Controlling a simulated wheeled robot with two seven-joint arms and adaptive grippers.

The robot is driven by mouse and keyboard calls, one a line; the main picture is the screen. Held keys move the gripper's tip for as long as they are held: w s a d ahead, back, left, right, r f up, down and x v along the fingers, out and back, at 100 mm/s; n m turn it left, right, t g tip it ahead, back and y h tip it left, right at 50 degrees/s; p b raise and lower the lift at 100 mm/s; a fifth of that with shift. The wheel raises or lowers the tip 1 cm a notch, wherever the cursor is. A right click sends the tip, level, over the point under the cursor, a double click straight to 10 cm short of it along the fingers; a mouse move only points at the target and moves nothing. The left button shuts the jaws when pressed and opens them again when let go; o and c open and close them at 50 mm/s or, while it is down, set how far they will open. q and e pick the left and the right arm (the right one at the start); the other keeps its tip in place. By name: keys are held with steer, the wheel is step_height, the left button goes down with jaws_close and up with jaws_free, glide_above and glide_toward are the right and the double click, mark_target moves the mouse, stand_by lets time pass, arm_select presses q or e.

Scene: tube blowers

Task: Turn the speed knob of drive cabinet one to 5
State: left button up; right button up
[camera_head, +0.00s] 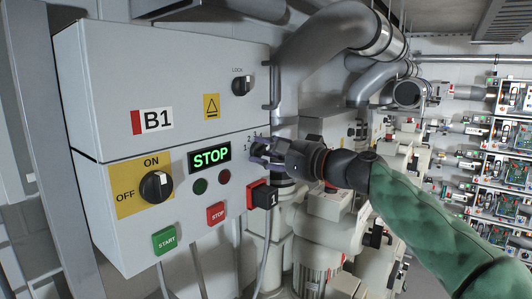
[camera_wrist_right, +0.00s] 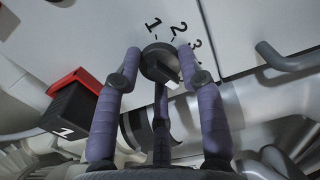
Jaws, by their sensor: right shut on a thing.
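The grey drive cabinet (camera_head: 95,85) labelled B1 stands at the left in the head view. Its speed knob (camera_wrist_right: 158,62) is black and round with a raised grip, and shows in the right wrist view with the printed numbers 1, 2 and 3 around it. My right gripper (camera_head: 263,152) reaches in from the right and is shut on this knob. The purple padded fingers sit on both sides of it (camera_wrist_right: 163,65), with a third finger below. In the head view the fingers mostly hide the knob. Which number it points at is unclear. My left gripper is not in view.
The panel also carries an ON/OFF switch (camera_head: 156,187), a lit STOP display (camera_head: 210,156), a green START button (camera_head: 165,239) and a red STOP button (camera_head: 216,213). A red-and-black box (camera_head: 262,195) marked 1 juts out just below my gripper. Large pipes (camera_head: 310,45) stand behind.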

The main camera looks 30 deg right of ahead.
steer(key=shift+w+f, duration=0.1)
steer(key=shift+f, duration=0.1)
steer(key=o, duration=1.1)
steer(key=shift+r, duration=0.1)
steer(key=shift+o, duration=0.2)
steer(key=v, duration=1.2)
